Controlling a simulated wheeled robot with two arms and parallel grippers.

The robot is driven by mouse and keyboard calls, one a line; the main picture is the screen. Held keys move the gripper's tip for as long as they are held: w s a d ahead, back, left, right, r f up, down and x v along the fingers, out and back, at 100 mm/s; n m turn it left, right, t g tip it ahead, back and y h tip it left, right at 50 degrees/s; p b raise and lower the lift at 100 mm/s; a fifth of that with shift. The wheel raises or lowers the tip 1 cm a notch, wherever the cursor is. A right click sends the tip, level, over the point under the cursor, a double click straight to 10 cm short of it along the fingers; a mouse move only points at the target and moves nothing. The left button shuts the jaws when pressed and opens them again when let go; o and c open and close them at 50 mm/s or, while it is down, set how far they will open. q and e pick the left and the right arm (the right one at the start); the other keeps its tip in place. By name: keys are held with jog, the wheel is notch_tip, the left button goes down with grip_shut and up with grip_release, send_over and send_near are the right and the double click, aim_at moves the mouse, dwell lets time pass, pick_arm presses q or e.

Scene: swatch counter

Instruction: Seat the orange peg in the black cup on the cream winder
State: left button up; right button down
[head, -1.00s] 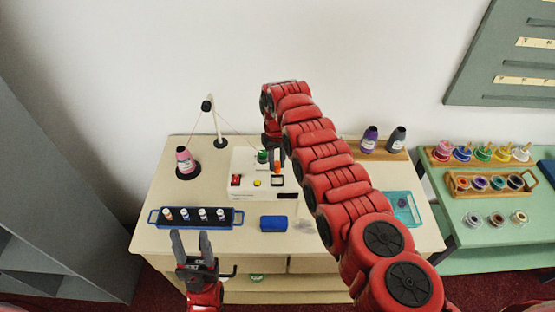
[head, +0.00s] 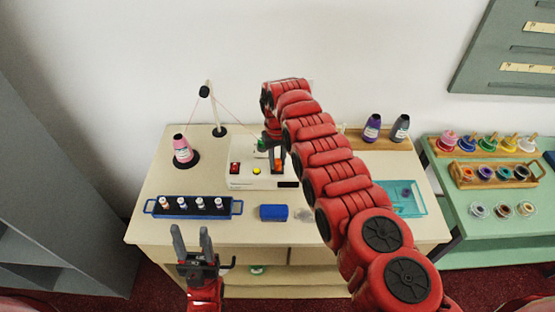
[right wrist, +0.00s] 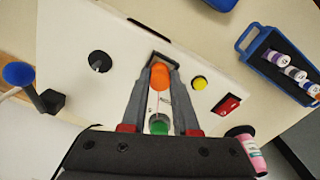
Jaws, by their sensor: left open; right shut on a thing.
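The orange peg (right wrist: 160,76) is held between the two grey fingertips of my right gripper (right wrist: 160,85). In the head view the orange peg (head: 278,164) hangs below my right gripper (head: 276,152), over the cream winder (head: 240,179). The black cup (right wrist: 163,60), seen as a dark square rim, lies right by the peg's end in the right wrist view. The peg hides part of it, and I cannot tell whether the tip is inside. My left gripper (head: 192,242) is open and empty, in front of the table's front edge.
The winder carries a red switch (right wrist: 227,104), a yellow button (right wrist: 199,82), a black knob (right wrist: 98,62) and a green piece (right wrist: 159,124). A pink cone (head: 182,150) and a blue tray of spools (head: 160,208) stand left. A blue box (head: 273,212) lies in front.

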dwell(0.4)
jog(key=c, duration=0.6)
grip_release()
jog(key=shift+r, duration=0.1)
jog(key=shift+r, duration=0.25)
notch_tip(320, 180, up, 17)
jog(key=p, duration=0.3)
jog(key=shift+f, duration=0.1)
jog(key=shift+f, duration=0.1)
